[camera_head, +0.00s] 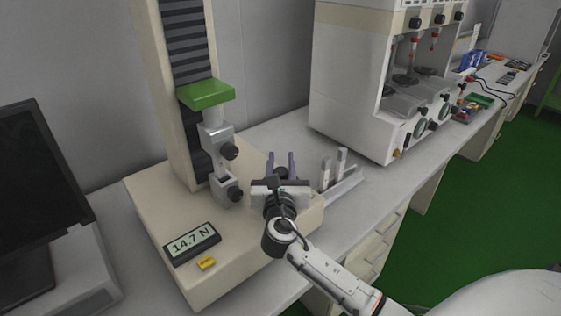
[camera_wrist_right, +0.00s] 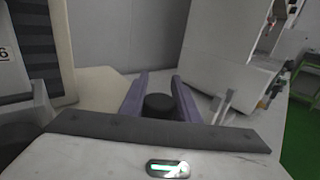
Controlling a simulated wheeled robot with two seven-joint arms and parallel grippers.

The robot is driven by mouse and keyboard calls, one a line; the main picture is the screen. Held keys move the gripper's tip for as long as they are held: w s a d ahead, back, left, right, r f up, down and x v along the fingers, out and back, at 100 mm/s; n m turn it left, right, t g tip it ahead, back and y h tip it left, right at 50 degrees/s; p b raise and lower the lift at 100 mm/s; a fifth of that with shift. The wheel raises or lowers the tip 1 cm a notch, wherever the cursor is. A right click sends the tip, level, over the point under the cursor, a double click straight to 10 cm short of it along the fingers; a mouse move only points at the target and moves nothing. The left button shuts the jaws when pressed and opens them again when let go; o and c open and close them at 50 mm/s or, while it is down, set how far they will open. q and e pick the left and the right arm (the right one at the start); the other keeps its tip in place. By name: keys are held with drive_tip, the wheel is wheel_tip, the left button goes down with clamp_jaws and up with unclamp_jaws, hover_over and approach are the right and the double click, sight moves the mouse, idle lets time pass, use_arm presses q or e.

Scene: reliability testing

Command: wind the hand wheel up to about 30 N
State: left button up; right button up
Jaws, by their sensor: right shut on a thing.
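The tester is a cream machine with a base (camera_head: 150,215), a tall column and a green crosshead (camera_head: 206,95). Its display (camera_head: 192,244) reads 14.7 N. My right gripper (camera_head: 281,162) is over the right end of the base. Its purple fingers are closed around a dark round knob of the hand wheel (camera_head: 281,173). In the right wrist view the black knob (camera_wrist_right: 160,105) sits between the fingers of the gripper (camera_wrist_right: 160,88). My gripper body hides the rest of the wheel. My left gripper is out of view.
Two grey grips with black knobs (camera_head: 230,150) hang under the crosshead, left of my gripper. A yellow button (camera_head: 206,263) is below the display. A grey rack (camera_head: 342,180) stands close on the right. A monitor (camera_head: 45,190) is at the left, a large white machine (camera_head: 350,80) behind.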

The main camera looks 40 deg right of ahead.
sight(281, 176)
drive_tip(key=o, duration=1)
drive_tip(key=shift+o, duration=0.2)
drive_tip(key=v, duration=1)
drive_tip(key=shift+s+a, duration=0.1)
drive_tip(key=shift+s, duration=0.05)
